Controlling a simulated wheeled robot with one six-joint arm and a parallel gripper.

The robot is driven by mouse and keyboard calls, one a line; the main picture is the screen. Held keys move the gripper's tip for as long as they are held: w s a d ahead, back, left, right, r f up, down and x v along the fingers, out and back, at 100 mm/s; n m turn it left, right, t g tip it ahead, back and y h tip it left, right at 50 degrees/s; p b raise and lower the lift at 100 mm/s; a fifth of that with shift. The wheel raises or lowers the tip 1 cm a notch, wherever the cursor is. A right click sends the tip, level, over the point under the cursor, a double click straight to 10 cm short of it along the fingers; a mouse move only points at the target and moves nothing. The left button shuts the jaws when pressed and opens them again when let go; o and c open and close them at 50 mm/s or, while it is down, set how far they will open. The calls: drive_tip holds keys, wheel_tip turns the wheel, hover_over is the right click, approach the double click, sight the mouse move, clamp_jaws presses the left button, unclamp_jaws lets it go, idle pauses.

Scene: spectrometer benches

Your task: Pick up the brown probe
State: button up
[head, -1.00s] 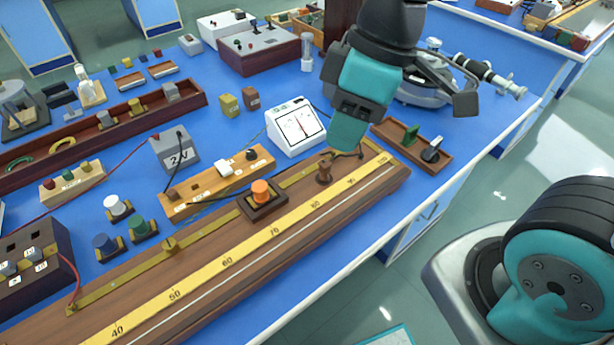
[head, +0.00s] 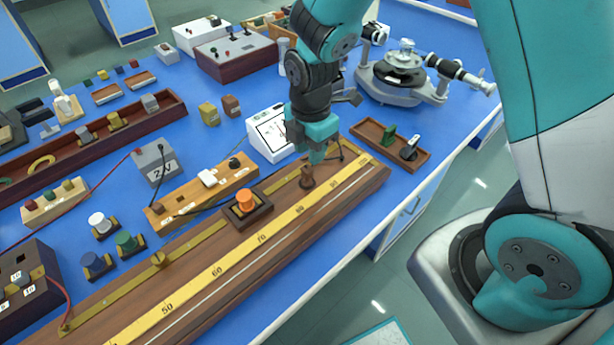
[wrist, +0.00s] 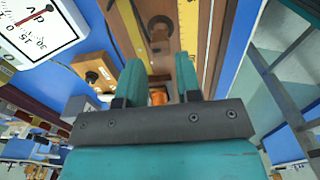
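The brown probe (head: 307,178) stands upright on the long wooden wire bridge (head: 349,197), near the high end of its yellow scale. In the wrist view the probe (wrist: 160,29) shows from above, just past the fingertips and between their lines. My gripper (head: 316,158) points down just above the probe in the head view. In the wrist view its two teal fingers (wrist: 158,60) are apart with nothing between them. Whether the fingertips touch the probe cannot be told.
An orange knob on a dark block (head: 246,201) sits on the bridge, left of the probe. A white meter (head: 270,133) stands behind the gripper. A wooden tray with a green piece (head: 388,137) lies to the right. A black cable runs near the probe.

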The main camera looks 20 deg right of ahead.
sight(307, 169)
wheel_tip(307, 169, down, 3)
drive_tip(key=shift+r, duration=0.1)
drive_tip(key=shift+a+f+p, duration=0.2)
drive_tip(key=shift+f+p, duration=0.15)
drive_tip(key=shift+f, duration=0.95)
drive_tip(key=shift+a+f+p, duration=0.2)
drive_tip(key=shift+f+p, duration=0.1)
drive_tip(key=shift+f, duration=1)
clamp_jaws()
